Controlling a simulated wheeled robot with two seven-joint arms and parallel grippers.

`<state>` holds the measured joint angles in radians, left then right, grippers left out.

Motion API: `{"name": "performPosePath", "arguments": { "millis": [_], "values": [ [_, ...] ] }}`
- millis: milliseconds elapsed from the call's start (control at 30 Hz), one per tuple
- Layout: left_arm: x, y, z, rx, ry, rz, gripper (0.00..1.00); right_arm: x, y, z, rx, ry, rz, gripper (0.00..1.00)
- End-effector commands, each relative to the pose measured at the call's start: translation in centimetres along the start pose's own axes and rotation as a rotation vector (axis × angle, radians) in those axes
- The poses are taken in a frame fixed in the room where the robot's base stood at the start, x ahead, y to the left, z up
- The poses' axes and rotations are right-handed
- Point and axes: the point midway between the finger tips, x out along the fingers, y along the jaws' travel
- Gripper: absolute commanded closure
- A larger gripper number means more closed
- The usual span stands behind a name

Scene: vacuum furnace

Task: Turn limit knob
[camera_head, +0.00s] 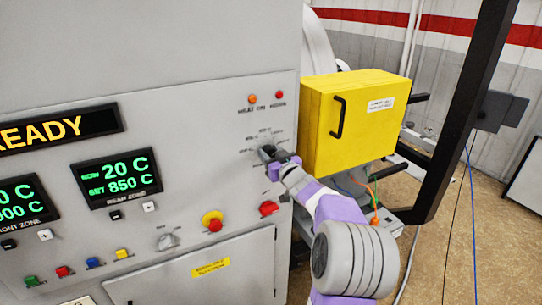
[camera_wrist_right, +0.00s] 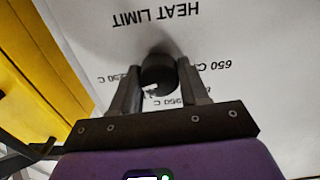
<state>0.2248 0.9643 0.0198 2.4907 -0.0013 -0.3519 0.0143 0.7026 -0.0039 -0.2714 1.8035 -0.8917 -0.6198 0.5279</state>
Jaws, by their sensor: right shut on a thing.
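The limit knob (camera_wrist_right: 158,75) is a dark round knob on the grey panel, with the words HEAT LIMIT upside down above it in the right wrist view. Temperature marks such as 650 C and 950 C are printed around it. My right gripper (camera_wrist_right: 160,88) has one finger on each side of the knob and is shut on it. In the head view my right gripper (camera_head: 272,157) reaches the panel's right part and mostly hides the knob. The knob's pointer direction is not clear. My left gripper is not in view.
A yellow box (camera_head: 345,120) with a black handle stands close to the right of my gripper. A red knob (camera_head: 268,208) and a red-and-yellow stop button (camera_head: 213,222) sit lower on the panel. Displays (camera_head: 117,183) are to the left.

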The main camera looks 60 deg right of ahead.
Motion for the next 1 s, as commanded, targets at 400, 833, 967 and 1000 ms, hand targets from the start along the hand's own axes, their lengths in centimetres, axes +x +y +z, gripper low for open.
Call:
{"name": "performPosePath", "arguments": {
  "millis": [400, 833, 967, 1000],
  "values": [
    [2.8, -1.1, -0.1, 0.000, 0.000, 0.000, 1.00, 0.0, -0.1, 0.2, -0.330, 0.003, 0.000, 0.86],
    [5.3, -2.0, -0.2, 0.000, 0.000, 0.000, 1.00, 0.0, -0.1, 0.2, -0.740, 0.003, 0.000, 0.86],
    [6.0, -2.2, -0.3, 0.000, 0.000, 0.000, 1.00, 0.0, -0.1, 0.2, -0.863, 0.003, 0.001, 0.86],
    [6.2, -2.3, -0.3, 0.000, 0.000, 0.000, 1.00, 0.0, -0.1, 0.2, -0.900, 0.003, 0.001, 0.86]
  ]
}}
